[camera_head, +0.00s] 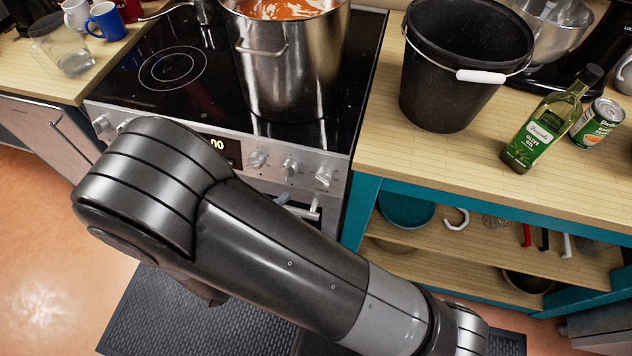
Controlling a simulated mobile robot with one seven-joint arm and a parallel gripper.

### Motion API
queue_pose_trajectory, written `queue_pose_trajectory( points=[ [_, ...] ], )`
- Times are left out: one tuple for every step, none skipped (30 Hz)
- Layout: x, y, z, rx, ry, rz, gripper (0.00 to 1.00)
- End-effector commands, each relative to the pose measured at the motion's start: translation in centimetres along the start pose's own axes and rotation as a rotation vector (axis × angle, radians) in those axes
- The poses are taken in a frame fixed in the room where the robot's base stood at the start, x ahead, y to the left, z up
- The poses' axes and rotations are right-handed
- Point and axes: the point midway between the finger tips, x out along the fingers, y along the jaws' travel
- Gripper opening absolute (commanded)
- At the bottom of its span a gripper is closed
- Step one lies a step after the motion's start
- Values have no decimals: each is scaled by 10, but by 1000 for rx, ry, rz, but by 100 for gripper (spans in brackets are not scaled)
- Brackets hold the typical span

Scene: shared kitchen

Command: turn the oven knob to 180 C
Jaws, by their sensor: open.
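The oven (270,190) stands at the upper left with a silver front panel below a black glass cooktop. Several silver knobs sit on that panel: three right of the display, a left one (257,159), a middle one (290,168) and a right one (323,177), and a further one (101,124) at the far left. I cannot read their markings or settings. A lit display (216,144) shows "00", its left part hidden by my arm. My arm crosses in front of the oven and hides part of the panel and door. My gripper is not in view.
A steel pot (290,75) of red-orange food stands on the cooktop. A black bucket (450,90), an olive oil bottle (540,130) and a can (597,123) stand on the right counter. A dark mat (170,310) lies on the floor.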

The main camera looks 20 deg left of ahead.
Motion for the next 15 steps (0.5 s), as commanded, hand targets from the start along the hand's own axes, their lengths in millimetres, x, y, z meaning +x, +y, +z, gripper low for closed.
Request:
queue_pose_trajectory(
  points=[
    [-3, 1, 1, -29, 4, -24, 58],
    [-4, 2, 1, -42, 7, -33, 58],
    [-4, 2, 1, -55, 10, -42, 58],
    [-4, 2, 1, -61, 12, -46, 58],
    [-2, 2, 1, -64, 13, -49, 58],
    [0, 2, 0, -66, 15, -49, 58],
    [3, 1, 0, -66, 15, -49, 58],
    [7, 1, 0, -65, 15, -49, 58],
    [13, 1, 0, -65, 15, -50, 58],
    [18, 0, 0, -65, 16, -49, 58],
    [24, 0, -1, -66, 16, -48, 58],
    [32, 0, 0, -65, 16, -48, 58],
    [38, 0, 0, -64, 17, -48, 58],
    [44, 0, 0, -64, 16, -47, 58],
    [52, -1, -1, -64, 16, -47, 58]
  ],
)
